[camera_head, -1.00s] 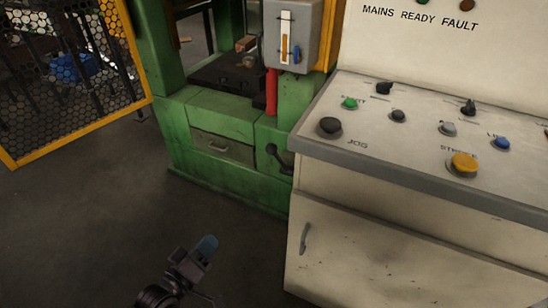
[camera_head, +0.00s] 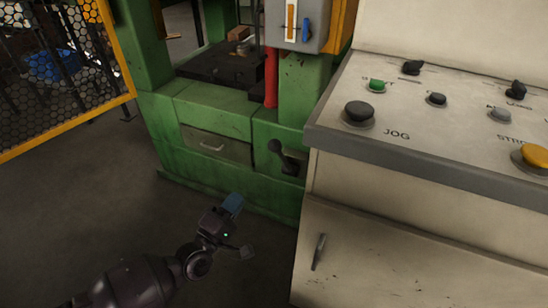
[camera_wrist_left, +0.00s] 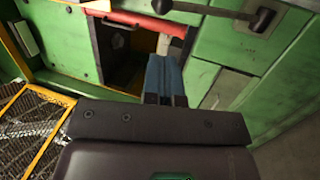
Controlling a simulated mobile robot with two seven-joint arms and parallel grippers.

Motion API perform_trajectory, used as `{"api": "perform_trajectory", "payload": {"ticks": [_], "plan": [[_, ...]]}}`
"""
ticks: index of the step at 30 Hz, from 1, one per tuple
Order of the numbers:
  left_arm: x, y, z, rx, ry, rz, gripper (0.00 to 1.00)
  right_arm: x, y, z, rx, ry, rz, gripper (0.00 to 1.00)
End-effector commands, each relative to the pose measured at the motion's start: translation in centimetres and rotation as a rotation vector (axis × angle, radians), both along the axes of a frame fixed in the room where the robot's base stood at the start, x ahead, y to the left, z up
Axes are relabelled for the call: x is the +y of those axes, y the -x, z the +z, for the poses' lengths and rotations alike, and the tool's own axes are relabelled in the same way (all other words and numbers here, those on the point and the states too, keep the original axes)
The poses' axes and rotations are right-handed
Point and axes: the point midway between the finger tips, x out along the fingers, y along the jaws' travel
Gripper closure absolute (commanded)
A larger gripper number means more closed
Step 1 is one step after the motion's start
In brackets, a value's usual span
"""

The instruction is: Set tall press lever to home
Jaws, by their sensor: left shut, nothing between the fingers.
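The tall green press (camera_head: 215,121) stands in the centre of the head view. Its black lever (camera_head: 287,157) is on the lower front panel, right of a drawer and close to the control desk. The lever leans, with a rounded knob at its upper left end. In the left wrist view the lever (camera_wrist_left: 210,10) crosses the top right. My left gripper (camera_head: 232,204), with blue fingers, is shut and empty, below and left of the lever and apart from it in the head view. The shut fingers (camera_wrist_left: 165,75) also show in the left wrist view. My right gripper is not in view.
A cream control desk (camera_head: 400,215) with buttons and knobs stands close on the right; its grey edge juts out near the lever. A yellow-framed mesh guard (camera_head: 65,128) is at left. A red post (camera_head: 271,80) rises on the press. The floor at left is clear.

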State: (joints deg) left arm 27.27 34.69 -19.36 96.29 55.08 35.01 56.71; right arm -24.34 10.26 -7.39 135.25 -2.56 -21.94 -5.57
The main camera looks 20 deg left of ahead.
Motion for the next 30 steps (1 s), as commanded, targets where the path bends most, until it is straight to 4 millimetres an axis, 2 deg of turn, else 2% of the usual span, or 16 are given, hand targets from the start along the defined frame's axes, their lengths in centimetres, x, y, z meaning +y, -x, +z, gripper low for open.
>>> {"api": "perform_trajectory", "payload": {"ticks": [17,23,30], "plan": [[0.1,-0.8,0.1,-0.005,0.021,0.001,1.00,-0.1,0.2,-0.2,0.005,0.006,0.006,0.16],[-0.4,-3.0,0.7,-0.007,0.023,0.000,1.00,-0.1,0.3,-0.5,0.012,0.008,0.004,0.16],[-1.1,-7.0,1.9,-0.006,0.022,0.002,1.00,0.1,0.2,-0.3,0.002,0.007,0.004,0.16]]}}
